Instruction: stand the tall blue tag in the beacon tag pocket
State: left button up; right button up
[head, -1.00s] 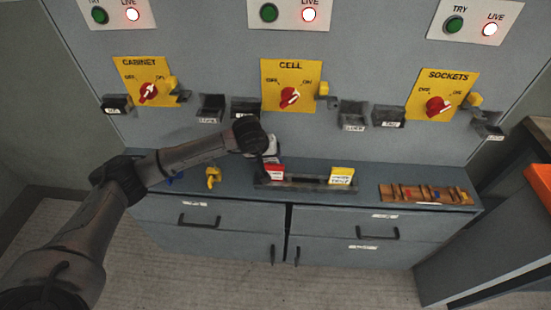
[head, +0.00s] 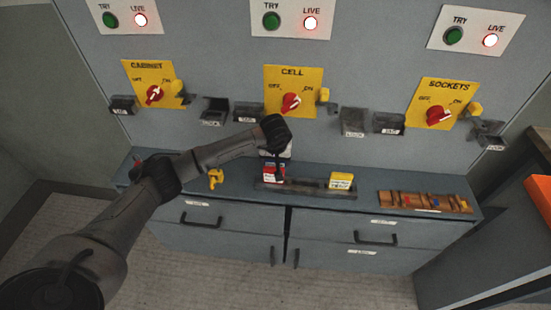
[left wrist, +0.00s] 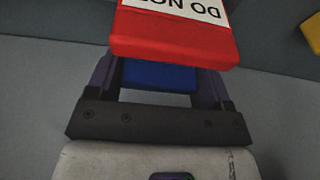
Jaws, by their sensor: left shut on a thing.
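My left gripper (left wrist: 157,95) hangs over the tag rack on the cabinet top; it also shows in the head view (head: 273,160). It is shut on a blue tag (left wrist: 158,76), visible between its fingers in the left wrist view. A red tag (left wrist: 175,42) with a white "DO NO…" label covers part of the fingers and blue tag there; red also shows in the rack (head: 273,173). In the head view I cannot make out the blue tag. Dark tag pockets line the wall, including this one (head: 353,122); their labels are too small to tell which is the beacon's. My right gripper is out of view.
The rack (head: 311,189) also holds a yellow tag (head: 341,180). A wooden tray (head: 424,201) with small coloured pieces lies to the right, and a yellow padlock-like piece (head: 215,179) to the left. Red switches on yellow plates (head: 293,92) and wall pockets stand out above.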

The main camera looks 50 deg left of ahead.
pick_arm(q)
jog(key=shift+f, duration=0.2)
jog(key=o, duration=0.8)
jog(key=shift+s, duration=0.1)
jog(key=shift+o, duration=1.3)
jog(key=p+v, duration=0.3)
jog(key=v, duration=0.9)
jog(key=shift+p, duration=0.35)
